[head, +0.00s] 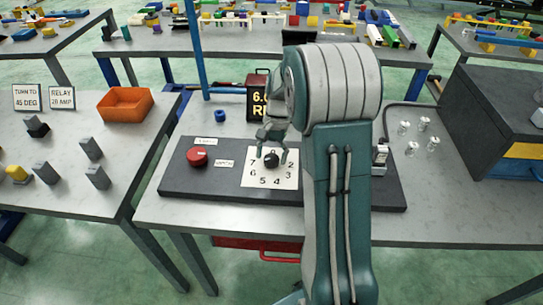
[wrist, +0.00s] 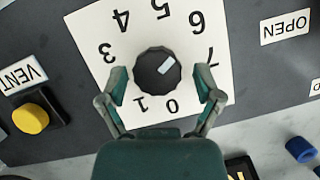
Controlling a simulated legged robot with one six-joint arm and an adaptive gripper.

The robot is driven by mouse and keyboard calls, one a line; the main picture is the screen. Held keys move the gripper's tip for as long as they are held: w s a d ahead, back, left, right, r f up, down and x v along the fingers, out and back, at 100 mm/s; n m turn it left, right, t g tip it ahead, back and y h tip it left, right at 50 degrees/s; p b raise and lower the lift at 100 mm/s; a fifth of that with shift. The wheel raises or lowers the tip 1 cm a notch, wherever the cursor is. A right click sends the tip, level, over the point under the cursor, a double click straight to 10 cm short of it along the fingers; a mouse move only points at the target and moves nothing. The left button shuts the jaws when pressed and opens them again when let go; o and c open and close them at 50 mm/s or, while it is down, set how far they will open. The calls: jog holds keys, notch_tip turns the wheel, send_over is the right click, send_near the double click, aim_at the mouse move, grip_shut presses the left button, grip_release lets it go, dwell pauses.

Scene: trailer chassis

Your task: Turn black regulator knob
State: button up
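The black regulator knob (head: 271,160) sits on a white card (head: 252,181) with printed digits, on the dark panel (head: 180,184). In the wrist view the knob (wrist: 158,72) has a faceted rim and a white mark pointing up-right, between the 6 and the 7. My gripper (head: 271,143) is over the knob, pointing down. In the wrist view my gripper (wrist: 160,80) is open, with one finger on each side of the knob and a visible gap to it. The fingertips' exact height relative to the knob is unclear.
A red knob (head: 197,157) is left on the panel. A yellow button (wrist: 30,118) stands beside the VENT label. A black sign (head: 259,105) with yellow text and a blue cylinder (head: 220,116) stand behind the panel. A dark box (head: 490,110) is at right.

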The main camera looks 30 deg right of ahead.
dwell(0.3)
jog(key=v, duration=1.2)
jog(key=shift+w+f, duration=0.1)
jog(key=s+a+r+n+t+h, duration=0.3)
jog(key=s+a+r+n, duration=0.3)
jog(key=s+a, duration=0.4)
jog(key=s+a+f+n+t, duration=0.1)
jog(key=s+a+n+t, duration=0.2)
jog(key=s, duration=0.9)
jog(key=a+t, duration=0.2)
jog(key=a, duration=0.1)
jog(key=shift+s+a+f+n, duration=0.2)
jog(key=shift+s+n, duration=0.1)
jog(key=shift+n, duration=0.1)
jog(key=shift+r, duration=0.1)
dwell(2.4)
